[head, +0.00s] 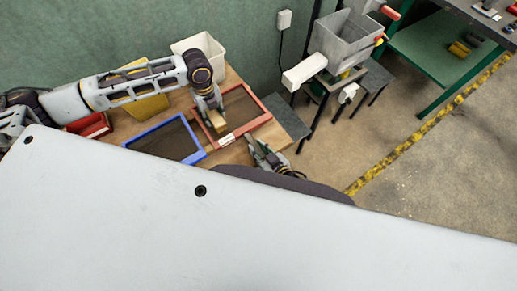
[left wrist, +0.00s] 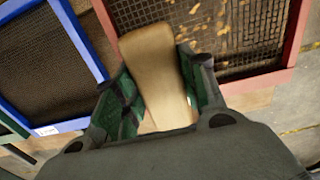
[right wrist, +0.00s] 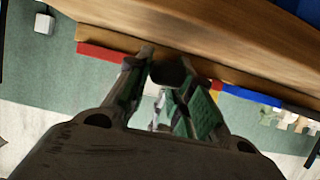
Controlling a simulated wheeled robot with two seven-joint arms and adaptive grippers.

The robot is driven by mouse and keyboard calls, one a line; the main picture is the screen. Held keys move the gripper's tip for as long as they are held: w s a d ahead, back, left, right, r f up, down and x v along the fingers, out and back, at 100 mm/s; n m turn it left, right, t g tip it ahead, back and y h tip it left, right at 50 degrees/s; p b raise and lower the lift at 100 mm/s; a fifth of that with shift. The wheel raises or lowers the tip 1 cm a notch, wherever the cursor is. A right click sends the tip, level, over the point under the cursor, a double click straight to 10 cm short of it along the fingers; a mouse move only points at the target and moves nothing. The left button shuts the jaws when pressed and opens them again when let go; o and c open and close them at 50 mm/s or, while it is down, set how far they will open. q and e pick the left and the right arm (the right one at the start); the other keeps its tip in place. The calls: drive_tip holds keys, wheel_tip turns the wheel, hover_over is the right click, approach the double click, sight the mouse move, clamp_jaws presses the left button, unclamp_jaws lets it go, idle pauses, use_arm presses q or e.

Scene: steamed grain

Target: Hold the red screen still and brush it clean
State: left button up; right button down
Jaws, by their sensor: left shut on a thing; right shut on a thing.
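The red screen (head: 251,127) lies on the wooden table, with a dark mesh inside its red frame. In the left wrist view its frame (left wrist: 265,81) surrounds mesh dotted with pale tan flakes. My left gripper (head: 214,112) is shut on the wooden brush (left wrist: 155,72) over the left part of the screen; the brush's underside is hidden. My right gripper (head: 259,148) is at the screen's near edge. In the right wrist view a red strip of the screen (right wrist: 100,52) runs to its fingers, which are shut on it; the exact contact is hard to see.
A blue-framed screen (head: 203,155) lies just left of the red one. A white bin (head: 187,45), a yellow container (head: 150,107) and a red container (head: 97,128) stand further left and behind. A grey hopper machine (head: 340,38) stands to the right. My own pale body hides the foreground.

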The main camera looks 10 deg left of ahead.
use_arm(q)
drive_tip(key=shift+s+a, duration=0.35)
drive_tip(key=shift+s, duration=0.3)
drive_tip(key=shift+f, duration=1.55)
idle(1.8)
drive_tip(key=shift+w+d, duration=0.1)
drive_tip(key=shift+w+d+r, duration=0.1)
drive_tip(key=shift+w+d, duration=1)
drive_tip(key=shift+w, duration=0.15)
drive_tip(key=shift+w+d, duration=0.1)
drive_tip(key=shift+w+d, duration=1.05)
drive_tip(key=shift+w, duration=0.15)
drive_tip(key=shift+w+d, duration=1.2)
drive_tip(key=shift+w, duration=0.1)
drive_tip(key=shift+w, duration=0.1)
